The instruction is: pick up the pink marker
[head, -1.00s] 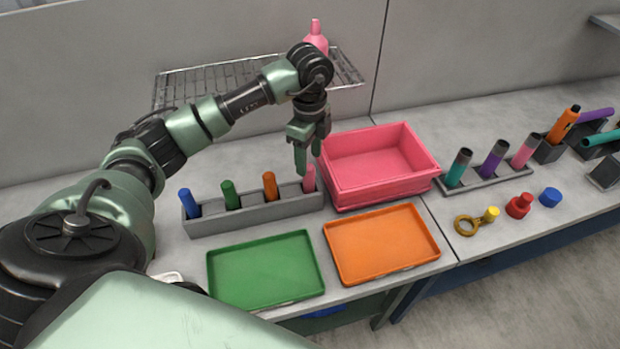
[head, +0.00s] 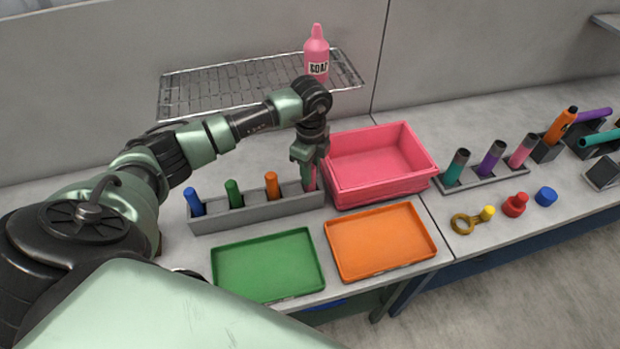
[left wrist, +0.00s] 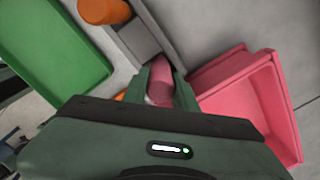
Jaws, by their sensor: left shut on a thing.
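The pink marker (head: 311,178) stands upright in the right end slot of a grey holder (head: 259,209). My left gripper (head: 310,172) has come down over it from above and is shut on it. The left wrist view shows the pink marker (left wrist: 159,82) between my two green fingers (left wrist: 160,88). The fingers and hand hide part of the marker. In the same holder stand a blue marker (head: 194,201), a green marker (head: 234,193) and an orange marker (head: 272,185). My right gripper is not in view.
A pink bin (head: 385,190) stands close to the right of my left gripper. A green tray (head: 268,265) and an orange tray (head: 380,242) lie in front, both empty. A wire shelf (head: 215,90) with a pink soap bottle (head: 317,58) is behind. More markers and small parts lie at the right.

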